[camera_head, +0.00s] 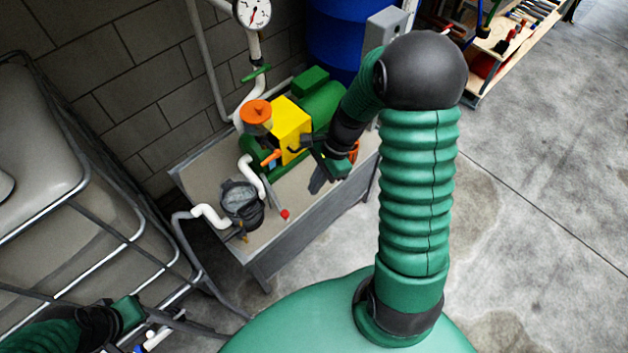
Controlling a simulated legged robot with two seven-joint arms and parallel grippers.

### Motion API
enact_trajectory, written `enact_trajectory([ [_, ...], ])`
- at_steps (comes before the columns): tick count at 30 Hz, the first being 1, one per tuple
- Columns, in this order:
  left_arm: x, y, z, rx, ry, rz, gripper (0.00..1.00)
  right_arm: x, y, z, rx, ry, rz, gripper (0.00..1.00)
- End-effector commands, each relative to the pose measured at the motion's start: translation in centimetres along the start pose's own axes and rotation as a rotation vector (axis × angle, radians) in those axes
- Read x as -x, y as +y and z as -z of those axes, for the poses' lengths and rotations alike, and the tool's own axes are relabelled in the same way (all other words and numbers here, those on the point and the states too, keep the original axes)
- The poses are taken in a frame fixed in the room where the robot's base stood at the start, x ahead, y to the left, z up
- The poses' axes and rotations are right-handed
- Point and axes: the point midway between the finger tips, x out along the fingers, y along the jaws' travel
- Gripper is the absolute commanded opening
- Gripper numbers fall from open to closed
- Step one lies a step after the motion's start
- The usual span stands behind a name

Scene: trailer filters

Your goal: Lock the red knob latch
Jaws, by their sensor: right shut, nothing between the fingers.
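The red knob (285,214) is small and sits at the end of a thin rod beside the dark strainer pot with a clear lid (241,199), on the grey bench. It lies at the bench's front side. My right gripper (318,184) is shut and empty, above the bench, to the right of and behind the knob in the picture, apart from it. My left gripper (143,318) is low at the left, by the metal cage, far from the knob. Its fingers are too unclear to read. Whether the latch is locked cannot be seen.
A green pump with a yellow housing (290,124) and orange cap (256,112) stands behind the knob. White pipes (211,215) join the strainer. A caged tank (60,190) is at left, a blue barrel (334,40) behind, and a tool shelf (490,60) at upper right. Floor at right is clear.

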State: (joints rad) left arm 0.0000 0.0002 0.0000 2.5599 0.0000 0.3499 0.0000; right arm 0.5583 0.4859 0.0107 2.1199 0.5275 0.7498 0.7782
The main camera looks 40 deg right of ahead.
Motion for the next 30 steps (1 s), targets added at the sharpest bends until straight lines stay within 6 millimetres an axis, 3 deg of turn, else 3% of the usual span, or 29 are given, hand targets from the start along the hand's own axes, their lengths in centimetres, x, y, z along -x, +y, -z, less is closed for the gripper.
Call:
enact_trajectory([
  [3,-0.6,0.0,-0.1,0.000,0.000,0.000,0.00,-2.9,0.1,0.1,-0.002,-0.002,-0.004,0.00],
  [8,-0.9,0.0,-0.2,0.000,0.000,0.000,0.00,-6.1,0.1,-0.3,0.001,-0.002,-0.003,0.00],
  [15,-0.5,0.0,-0.1,0.000,0.000,0.000,0.00,-6.9,0.1,-3.5,0.001,0.000,0.000,0.00],
  [30,-0.4,0.0,-0.1,0.000,0.000,0.000,0.00,-7.1,0.0,-4.0,-0.002,0.001,0.001,0.00],
])
